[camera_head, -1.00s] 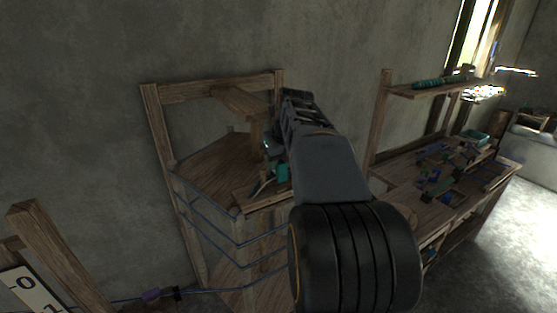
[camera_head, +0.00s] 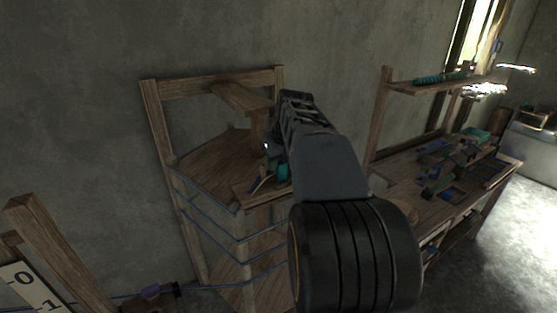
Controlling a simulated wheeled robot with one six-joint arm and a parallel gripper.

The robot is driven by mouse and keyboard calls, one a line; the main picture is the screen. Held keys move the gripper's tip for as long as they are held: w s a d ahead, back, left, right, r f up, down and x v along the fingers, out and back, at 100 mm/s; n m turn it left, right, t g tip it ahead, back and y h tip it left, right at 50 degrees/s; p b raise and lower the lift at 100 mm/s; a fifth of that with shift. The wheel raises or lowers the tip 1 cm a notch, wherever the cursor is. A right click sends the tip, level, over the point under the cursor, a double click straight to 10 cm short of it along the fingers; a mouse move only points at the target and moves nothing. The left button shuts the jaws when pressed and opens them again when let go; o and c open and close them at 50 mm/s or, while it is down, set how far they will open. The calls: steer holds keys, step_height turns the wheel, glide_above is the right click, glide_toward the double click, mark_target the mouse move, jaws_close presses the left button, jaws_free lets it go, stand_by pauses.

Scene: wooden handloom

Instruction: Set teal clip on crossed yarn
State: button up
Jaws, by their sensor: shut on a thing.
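My gripper (camera_head: 270,152) is shut near the wooden upright of the loom, with its fingertips partly hidden behind my own arm. A small teal clip (camera_head: 283,173) shows just below the fingers, at the right end of the loom's top board, and appears to be held by them. Blue yarn (camera_head: 207,236) runs around the wooden loom frame (camera_head: 210,160) in several lines. I cannot make out where strands cross; that part is small and partly covered by my arm.
A workbench (camera_head: 405,200) with small dark and coloured items stands at the right, under a shelf carrying a teal roll (camera_head: 440,79). A wooden post (camera_head: 60,250) and number board (camera_head: 32,285) are at the lower left. A purple item (camera_head: 158,297) lies near the blue line.

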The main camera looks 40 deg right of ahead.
stand_by(0.3)
steer(key=o, duration=1)
steer(key=shift+c, duration=0.6)
steer(key=shift+o, duration=1.2)
steer(key=shift+r+p, duration=0.5)
steer(key=shift+r, duration=0.05)
step_height(320, 180, up, 2)
steer(key=shift+w+r+p, duration=0.1)
steer(key=shift+r+p, duration=0.05)
steer(key=shift+p, duration=0.9)
steer(key=shift+o, duration=0.8)
steer(key=shift+r+p, duration=0.35)
steer(key=shift+r, duration=0.1)
step_height(320, 180, up, 3)
steer(key=p, duration=0.3)
steer(key=shift+f, duration=0.1)
